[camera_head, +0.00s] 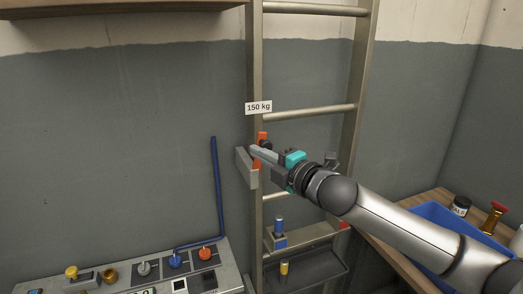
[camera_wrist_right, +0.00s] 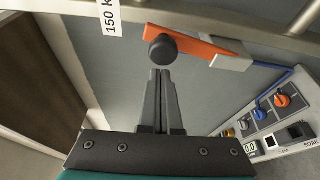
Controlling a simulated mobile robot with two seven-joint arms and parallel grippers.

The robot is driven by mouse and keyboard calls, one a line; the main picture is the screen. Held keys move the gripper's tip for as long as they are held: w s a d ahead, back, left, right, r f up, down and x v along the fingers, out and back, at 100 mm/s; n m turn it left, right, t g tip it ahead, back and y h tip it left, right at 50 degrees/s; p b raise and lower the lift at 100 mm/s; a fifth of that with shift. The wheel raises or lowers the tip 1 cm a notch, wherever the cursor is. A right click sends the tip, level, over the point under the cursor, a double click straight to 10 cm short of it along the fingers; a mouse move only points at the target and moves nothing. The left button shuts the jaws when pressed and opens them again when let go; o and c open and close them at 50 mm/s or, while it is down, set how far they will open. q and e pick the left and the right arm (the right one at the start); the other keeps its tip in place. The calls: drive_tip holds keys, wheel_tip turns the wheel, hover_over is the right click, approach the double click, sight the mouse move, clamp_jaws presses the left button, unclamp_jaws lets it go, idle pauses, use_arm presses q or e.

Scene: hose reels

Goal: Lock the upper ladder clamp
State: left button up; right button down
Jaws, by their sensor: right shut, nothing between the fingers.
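The upper ladder clamp is on the left rail of the ladder (camera_head: 255,70), just below the 150 kg label. Its orange lever (camera_head: 262,137) shows above and below my fingers in the head view. In the right wrist view the orange lever (camera_wrist_right: 192,43) runs sideways from a black round knob (camera_wrist_right: 161,50) to a grey block (camera_wrist_right: 232,61). My right gripper (camera_head: 256,152) is shut and empty at the clamp. In the wrist view its fingertips (camera_wrist_right: 160,72) lie just below the knob; whether they touch it I cannot tell. My left gripper is out of view.
A control panel (camera_head: 130,281) with coloured knobs stands low on the left, with a blue pipe (camera_head: 217,190) rising from it. A blue bin (camera_head: 430,212) and a small jar (camera_head: 461,205) are on the wooden bench at right. A shelf (camera_head: 110,8) hangs at upper left.

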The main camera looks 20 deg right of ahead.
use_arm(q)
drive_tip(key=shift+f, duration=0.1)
use_arm(e)
drive_tip(key=shift+d, duration=0.25)
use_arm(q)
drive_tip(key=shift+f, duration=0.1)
use_arm(e)
drive_tip(key=shift+d+m, duration=0.2)
drive_tip(key=shift+m, duration=0.2)
